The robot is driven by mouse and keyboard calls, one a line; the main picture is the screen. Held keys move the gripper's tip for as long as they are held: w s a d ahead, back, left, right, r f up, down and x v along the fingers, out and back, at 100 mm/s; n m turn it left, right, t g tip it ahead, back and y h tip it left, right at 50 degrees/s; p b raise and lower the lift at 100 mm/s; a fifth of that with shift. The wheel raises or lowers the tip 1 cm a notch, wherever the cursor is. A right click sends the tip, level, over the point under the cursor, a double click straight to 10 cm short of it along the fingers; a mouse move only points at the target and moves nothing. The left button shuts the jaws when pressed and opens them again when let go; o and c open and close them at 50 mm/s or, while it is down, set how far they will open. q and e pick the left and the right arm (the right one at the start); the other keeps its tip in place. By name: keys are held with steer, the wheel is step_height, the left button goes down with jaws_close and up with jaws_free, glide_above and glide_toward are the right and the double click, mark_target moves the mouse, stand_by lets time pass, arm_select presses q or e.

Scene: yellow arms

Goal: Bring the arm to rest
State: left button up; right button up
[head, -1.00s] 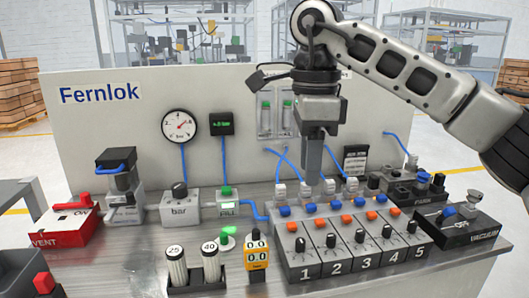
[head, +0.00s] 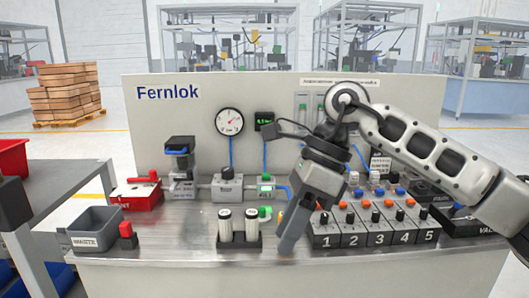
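My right arm comes in from the right. Its gripper (head: 290,243) points down and slightly left, above the front of the metal bench (head: 180,246), just left of the numbered valve block (head: 372,232). The fingers look close together, seen from the side, and I cannot tell whether they are open or shut. No object shows between them. My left gripper is not in view.
A rack with two white cylinders (head: 239,232) stands just left of the gripper. A grey waste bin (head: 95,230) and a red-topped block (head: 127,235) are at the front left. A red vent valve (head: 137,195) sits behind.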

steer(key=s+a+m+g+y, duration=0.4)
steer(key=s+a+m+y, duration=0.25)
steer(key=a+y, duration=0.6)
steer(key=w+d+f+m+t+h+p, duration=0.1)
steer(key=w+d+f+m+t+h, duration=0.2)
steer(key=m+t, duration=0.65)
steer(key=w+d+f+m+t, duration=0.1)
steer(key=d+f+m+t, duration=0.5)
steer(key=m, duration=0.7)
steer(key=w+d+f+m+t+h+p, duration=0.15)
steer(key=d+m+t, duration=0.25)
steer(key=m+t, duration=0.65)
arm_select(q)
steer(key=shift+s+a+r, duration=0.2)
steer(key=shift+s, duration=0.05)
arm_select(e)
steer(key=s+d+f+m+g+h, duration=0.4)
steer(key=s+d+f+m, duration=0.1)
steer(key=f, duration=0.5)
steer(key=s+d+f+m+g+h, duration=0.4)
steer(key=s+f, duration=0.4)
steer(key=f, duration=0.2)
steer(key=m+h, duration=0.1)
steer(key=m, duration=0.1)
steer(key=shift+s+d+m+g, duration=0.25)
steer(key=shift+d+m+g, duration=0.05)
steer(key=shift+d+m, duration=0.05)
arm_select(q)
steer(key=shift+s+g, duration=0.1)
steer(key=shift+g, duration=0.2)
